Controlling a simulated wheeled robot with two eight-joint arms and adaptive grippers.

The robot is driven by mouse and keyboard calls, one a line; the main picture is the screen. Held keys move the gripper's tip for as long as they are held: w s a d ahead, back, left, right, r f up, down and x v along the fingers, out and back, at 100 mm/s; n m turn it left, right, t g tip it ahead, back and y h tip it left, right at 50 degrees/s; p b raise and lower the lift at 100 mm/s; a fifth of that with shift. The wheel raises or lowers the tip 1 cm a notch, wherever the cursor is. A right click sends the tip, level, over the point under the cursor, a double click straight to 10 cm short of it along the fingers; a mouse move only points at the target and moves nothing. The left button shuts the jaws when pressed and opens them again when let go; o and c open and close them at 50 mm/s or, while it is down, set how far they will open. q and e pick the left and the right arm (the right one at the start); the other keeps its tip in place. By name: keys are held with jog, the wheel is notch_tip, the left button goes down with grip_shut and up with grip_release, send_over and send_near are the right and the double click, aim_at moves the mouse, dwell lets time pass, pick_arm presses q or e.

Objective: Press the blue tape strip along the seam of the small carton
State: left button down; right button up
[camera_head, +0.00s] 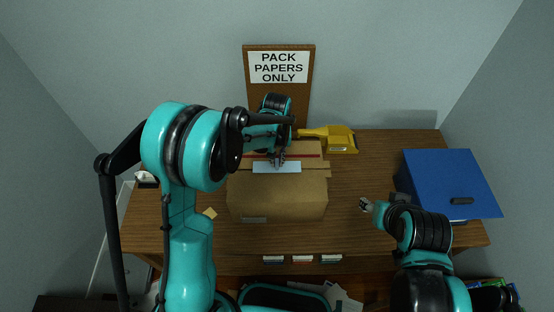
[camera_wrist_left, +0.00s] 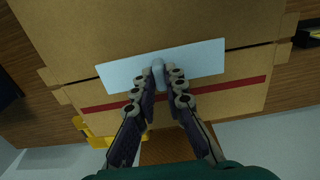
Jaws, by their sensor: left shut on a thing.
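The small carton (camera_head: 277,200) stands on the table, its top facing me. The pale blue tape strip (camera_head: 290,168) lies over its top, and in the left wrist view the strip (camera_wrist_left: 205,60) runs along the dark seam line, covering its middle. My left gripper (camera_head: 278,159) is over the strip. In the left wrist view its fingers (camera_wrist_left: 158,75) are shut on a small raised grey-blue piece at the strip's middle. Whether the whole strip touches the carton cannot be told. My right gripper (camera_head: 366,205) hangs right of the carton, apart from it; its jaws are too small to read.
A yellow tool-like object (camera_head: 341,139) lies behind the carton at right. A blue box (camera_head: 450,182) stands at the table's right. A sign board (camera_head: 279,67) stands at the back wall. Several small labelled items (camera_head: 303,259) sit at the front edge.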

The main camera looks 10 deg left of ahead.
aim_at(277, 162)
pick_arm(q)
jog(key=shift+f+b, duration=0.55)
jog(key=shift+f, duration=0.05)
dwell(0.3)
dwell(0.5)
jog(key=c, duration=1.5)
grip_release()
notch_tip(277, 162, up, 12)
